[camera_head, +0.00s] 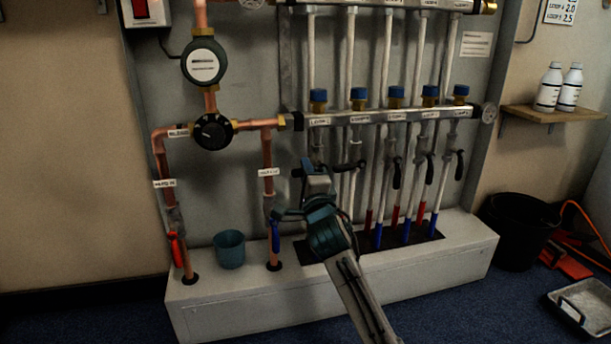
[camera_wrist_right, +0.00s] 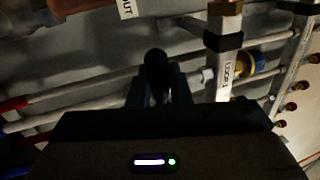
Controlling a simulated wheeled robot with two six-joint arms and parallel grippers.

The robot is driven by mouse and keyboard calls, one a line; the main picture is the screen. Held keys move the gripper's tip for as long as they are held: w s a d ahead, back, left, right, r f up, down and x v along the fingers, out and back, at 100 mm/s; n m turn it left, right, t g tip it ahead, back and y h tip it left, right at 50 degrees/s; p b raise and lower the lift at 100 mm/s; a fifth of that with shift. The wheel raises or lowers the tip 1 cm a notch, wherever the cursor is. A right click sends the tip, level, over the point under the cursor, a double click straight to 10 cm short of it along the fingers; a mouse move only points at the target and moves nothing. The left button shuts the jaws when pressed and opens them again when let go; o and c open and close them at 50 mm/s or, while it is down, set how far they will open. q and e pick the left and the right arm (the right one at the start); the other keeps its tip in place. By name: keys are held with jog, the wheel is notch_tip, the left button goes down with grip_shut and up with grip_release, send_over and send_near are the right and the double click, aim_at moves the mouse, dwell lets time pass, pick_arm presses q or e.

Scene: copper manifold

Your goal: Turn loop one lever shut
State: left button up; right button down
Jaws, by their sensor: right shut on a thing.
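My right gripper (camera_head: 312,166) reaches up from the bottom to the leftmost loop pipe, below the label that appears to read loop 1 (camera_head: 320,122). It is shut on the loop one lever, a dark handle that shows between the fingers in the right wrist view (camera_wrist_right: 157,72). The gripper hides most of this lever in the head view, so its exact angle is hard to tell there. The lower manifold bar (camera_head: 378,117) with blue caps runs above. My left gripper is not in view.
Just right, the second loop's black lever (camera_head: 350,166) lies roughly level. Further black levers (camera_head: 397,172) hang down. A copper pipe with a blue handle (camera_head: 275,237) stands left of my arm. A teal cup (camera_head: 229,249) stands on the white plinth (camera_head: 400,275).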

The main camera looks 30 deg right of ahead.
jog(key=shift+r, duration=0.15)
jog(key=c, duration=1.4)
grip_release()
jog(key=shift+p+v, duration=1.7)
jog(key=shift+v, duration=3.7)
